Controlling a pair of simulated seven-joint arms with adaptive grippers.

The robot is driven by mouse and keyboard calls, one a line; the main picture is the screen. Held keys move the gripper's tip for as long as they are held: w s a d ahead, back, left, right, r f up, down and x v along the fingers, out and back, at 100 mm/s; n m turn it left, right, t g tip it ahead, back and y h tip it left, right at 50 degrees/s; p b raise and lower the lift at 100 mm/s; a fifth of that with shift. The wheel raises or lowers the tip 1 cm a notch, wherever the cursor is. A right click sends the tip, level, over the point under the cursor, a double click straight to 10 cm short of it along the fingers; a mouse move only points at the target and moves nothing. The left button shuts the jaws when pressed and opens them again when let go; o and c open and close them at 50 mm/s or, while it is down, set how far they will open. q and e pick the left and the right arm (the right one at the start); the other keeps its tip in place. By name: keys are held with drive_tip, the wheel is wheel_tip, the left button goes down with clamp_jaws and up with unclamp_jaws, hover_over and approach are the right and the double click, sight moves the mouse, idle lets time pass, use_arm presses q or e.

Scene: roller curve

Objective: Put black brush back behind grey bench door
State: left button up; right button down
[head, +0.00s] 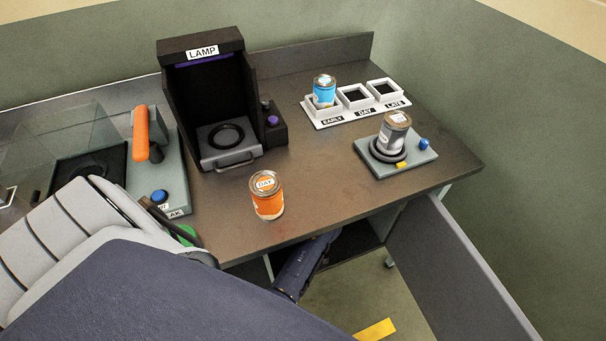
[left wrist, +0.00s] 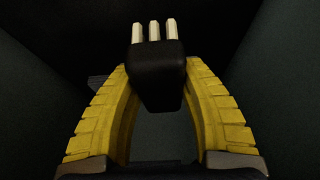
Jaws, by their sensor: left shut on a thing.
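The black brush (left wrist: 157,85) is a dark block with three pale tufts, seen in the left wrist view. My left gripper (left wrist: 158,70) has its yellow fingers shut on both sides of it. Dark walls surround it there. In the head view a dark blue part of my arm reaches under the bench top, and the gripper and brush are hidden. The grey bench door (head: 452,272) stands swung open at the front right of the bench. My right gripper is not in view.
On the bench top (head: 335,205) stand an orange DAY can (head: 267,196), a black LAMP booth (head: 203,55), a white three-slot rack (head: 355,101) with a blue can (head: 324,91), and a grey can (head: 394,133) on a pad. An orange-handled device (head: 141,133) stands left.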

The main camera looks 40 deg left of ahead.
use_arm(q)
drive_tip(key=f, duration=0.4)
drive_tip(key=shift+a+f, duration=0.2)
drive_tip(key=shift+f, duration=2.65)
drive_tip(key=o, duration=1.2)
drive_tip(key=shift+f, duration=0.1)
drive_tip(key=shift+c, duration=0.2)
drive_tip(key=shift+v, duration=3.9)
